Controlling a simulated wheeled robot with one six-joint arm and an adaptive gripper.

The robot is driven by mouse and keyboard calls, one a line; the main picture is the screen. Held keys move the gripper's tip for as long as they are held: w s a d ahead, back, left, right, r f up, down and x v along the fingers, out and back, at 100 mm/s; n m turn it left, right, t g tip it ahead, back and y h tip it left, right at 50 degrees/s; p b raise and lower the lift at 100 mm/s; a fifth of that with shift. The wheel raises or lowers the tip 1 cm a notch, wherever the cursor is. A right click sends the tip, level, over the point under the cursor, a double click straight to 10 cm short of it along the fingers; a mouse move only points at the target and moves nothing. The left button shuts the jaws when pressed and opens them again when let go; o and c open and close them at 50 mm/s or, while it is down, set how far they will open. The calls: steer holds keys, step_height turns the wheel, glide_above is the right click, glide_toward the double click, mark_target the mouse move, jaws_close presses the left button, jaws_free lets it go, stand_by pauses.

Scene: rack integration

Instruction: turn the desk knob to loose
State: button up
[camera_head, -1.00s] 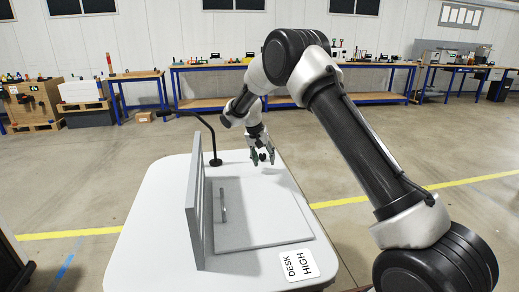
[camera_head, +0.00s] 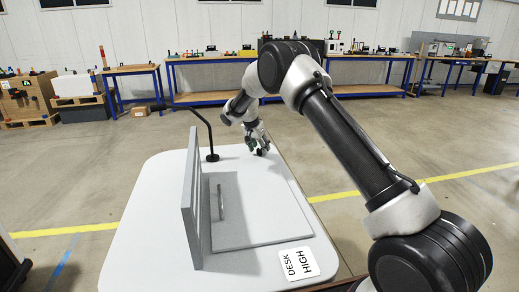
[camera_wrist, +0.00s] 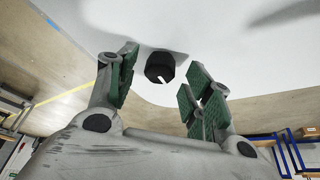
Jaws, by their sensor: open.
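The desk knob (camera_wrist: 160,67) is a small black knob with a white pointer mark, set on the white desk top. In the wrist view it sits ahead of and between my open fingers, with gaps on both sides. My gripper (camera_wrist: 160,90) has green-padded fingers spread apart and nothing between them that I can see touched. In the head view my gripper (camera_head: 258,150) is low over the far right part of the desk (camera_head: 150,245). The knob cannot be told clearly from the dark fingertips there.
A grey upright panel (camera_head: 192,210) stands on the desk, left of a flat grey board (camera_head: 262,215) with a handle (camera_head: 221,203). A black bent-arm lamp (camera_head: 211,140) stands at the desk's far side. A "DESK HIGH" label (camera_head: 298,264) lies at the near right.

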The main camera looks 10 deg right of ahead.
steer(key=shift+w+d+f, duration=0.1)
steer(key=shift+d+f, duration=0.05)
steer(key=shift+f, duration=0.25)
steer(key=c, duration=1)
